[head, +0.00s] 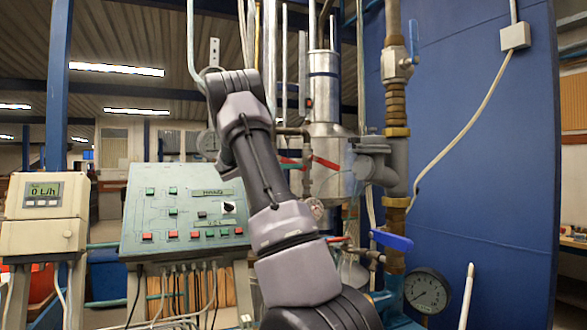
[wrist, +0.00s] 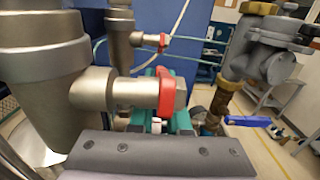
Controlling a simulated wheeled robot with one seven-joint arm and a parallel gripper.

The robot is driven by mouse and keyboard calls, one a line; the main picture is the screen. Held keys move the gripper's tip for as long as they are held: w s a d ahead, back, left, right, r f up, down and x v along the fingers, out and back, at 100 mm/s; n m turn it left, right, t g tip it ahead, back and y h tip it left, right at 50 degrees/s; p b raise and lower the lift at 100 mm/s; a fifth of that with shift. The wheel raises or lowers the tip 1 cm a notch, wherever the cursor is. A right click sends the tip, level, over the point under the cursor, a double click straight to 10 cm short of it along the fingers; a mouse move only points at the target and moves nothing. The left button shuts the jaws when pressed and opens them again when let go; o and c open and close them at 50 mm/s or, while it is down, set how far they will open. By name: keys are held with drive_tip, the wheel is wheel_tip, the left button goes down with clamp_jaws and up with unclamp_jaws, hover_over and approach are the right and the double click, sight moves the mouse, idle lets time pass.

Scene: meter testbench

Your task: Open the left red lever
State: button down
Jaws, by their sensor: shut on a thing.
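In the wrist view a red lever (wrist: 167,92) sits on the end of a short grey metal valve stub, close above the dark edge of my gripper (wrist: 155,155). My gripper is shut on this red lever, though its fingertips are not clearly visible. In the head view my arm hides the gripper. One red lever (head: 290,161) shows partly beside my arm on the upper pipework, and another red lever (head: 326,163) slants to its right. I cannot tell for sure which one matches the wrist view.
A blue lever (head: 391,240) and a round gauge (head: 427,291) stand right of my arm. A lower red handle (head: 336,239) is near them. A control panel (head: 185,213) and a flow meter display (head: 45,194) stand left. A large metal pipe (wrist: 45,70) is close in the wrist view.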

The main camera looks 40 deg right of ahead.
drive_tip(key=shift+a, duration=0.1)
drive_tip(key=w+a+f+t+y, duration=0.1)
drive_tip(key=a+f+t+y, duration=0.2)
drive_tip(key=y, duration=1)
drive_tip(key=shift+w+a+f+y, duration=0.25)
drive_tip(key=shift+w+a+y, duration=0.15)
drive_tip(key=shift+a, duration=1.35)
drive_tip(key=c, duration=0.9)
unclamp_jaws()
